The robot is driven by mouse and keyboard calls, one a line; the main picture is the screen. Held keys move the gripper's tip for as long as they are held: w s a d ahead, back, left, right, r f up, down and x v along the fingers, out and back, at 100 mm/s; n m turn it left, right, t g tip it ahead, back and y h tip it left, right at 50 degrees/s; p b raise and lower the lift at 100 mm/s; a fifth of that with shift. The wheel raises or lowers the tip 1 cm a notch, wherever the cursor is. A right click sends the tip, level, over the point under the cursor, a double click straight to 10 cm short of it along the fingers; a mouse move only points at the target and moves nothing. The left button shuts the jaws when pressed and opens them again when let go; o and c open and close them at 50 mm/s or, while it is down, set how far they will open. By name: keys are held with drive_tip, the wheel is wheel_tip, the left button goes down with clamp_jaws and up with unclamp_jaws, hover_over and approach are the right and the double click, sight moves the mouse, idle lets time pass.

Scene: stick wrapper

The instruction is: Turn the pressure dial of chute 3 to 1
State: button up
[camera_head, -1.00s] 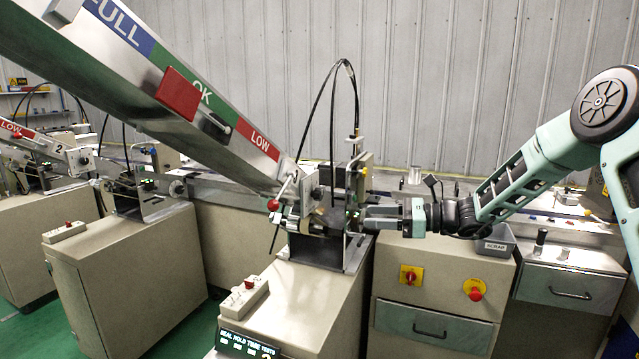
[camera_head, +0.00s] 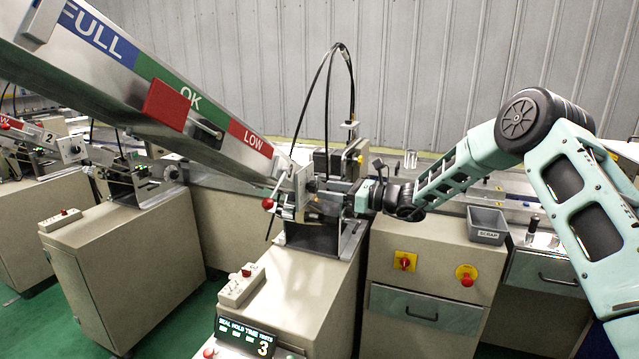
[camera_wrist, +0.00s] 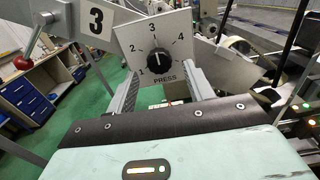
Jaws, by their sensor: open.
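The pressure dial is a white square plate (camera_wrist: 172,38) marked 1 to 4 and PRESS, with a round black knob (camera_wrist: 158,61) in its middle. The knob's pale mark seems to point up, near 3. In the head view, my gripper (camera_head: 352,200) reaches in from the right at the chute's lower end; the dial's face is not clear there.
The sloping chute (camera_head: 205,130) comes down from the upper left to this station. A red ball-ended lever (camera_head: 267,203) is left of the mechanism. A grey SCRAP bin (camera_head: 487,226) is at right, and a display (camera_head: 245,337) showing 3 is low in front. Black hoses arch above.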

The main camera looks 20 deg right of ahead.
sight(317, 189)
drive_tip(key=shift+p+x, duration=0.4)
drive_tip(key=shift+x, duration=1.45)
drive_tip(key=shift+s, duration=0.1)
drive_tip(key=c, duration=0.9)
drive_tip(key=shift+c, duration=0.2)
drive_tip(key=shift+f+n+b, duration=0.2)
drive_tip(key=shift+n+b, duration=0.1)
drive_tip(key=shift+b, duration=0.5)
